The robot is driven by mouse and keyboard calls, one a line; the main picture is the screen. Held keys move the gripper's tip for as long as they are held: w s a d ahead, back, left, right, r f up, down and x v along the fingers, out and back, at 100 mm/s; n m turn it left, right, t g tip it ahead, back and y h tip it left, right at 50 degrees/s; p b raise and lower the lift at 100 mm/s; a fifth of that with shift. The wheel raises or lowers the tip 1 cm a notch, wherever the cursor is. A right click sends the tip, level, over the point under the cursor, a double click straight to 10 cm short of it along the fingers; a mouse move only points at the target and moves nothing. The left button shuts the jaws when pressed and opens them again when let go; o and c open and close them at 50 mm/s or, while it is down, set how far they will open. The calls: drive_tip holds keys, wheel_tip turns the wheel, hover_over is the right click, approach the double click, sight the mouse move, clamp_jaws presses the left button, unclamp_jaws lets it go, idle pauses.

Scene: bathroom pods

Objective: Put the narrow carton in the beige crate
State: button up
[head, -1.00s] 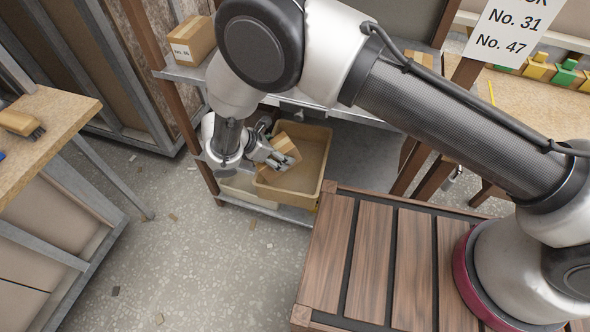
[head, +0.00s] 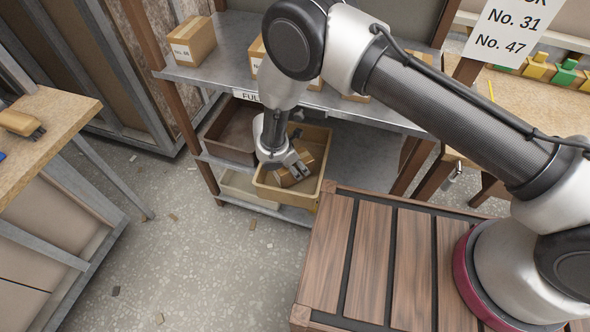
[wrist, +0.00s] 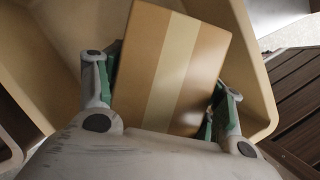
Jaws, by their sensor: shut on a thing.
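The narrow carton (head: 293,171) is brown cardboard with a pale tape strip. In the wrist view the carton (wrist: 168,68) sits between the two fingers of my gripper (wrist: 163,100). My gripper (head: 297,170) is shut on it. The beige crate (head: 318,183) is on the lower shelf of the rack, and its walls (wrist: 256,75) surround the carton in the wrist view. The carton is tilted and within the crate's opening. Whether it touches the crate floor cannot be told.
A dark brown crate (head: 226,149) stands left of the beige crate, and a pale bin (head: 245,188) is below. The upper shelf (head: 225,75) carries several cartons, one at its left end (head: 192,41). My slatted wooden deck is at the front right.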

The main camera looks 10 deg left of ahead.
drive_tip(key=shift+s+f, duration=0.15)
drive_tip(key=shift+f, duration=1.15)
drive_tip(key=o, duration=1.4)
drive_tip(key=v, duration=1.2)
drive_tip(key=shift+s, duration=0.1)
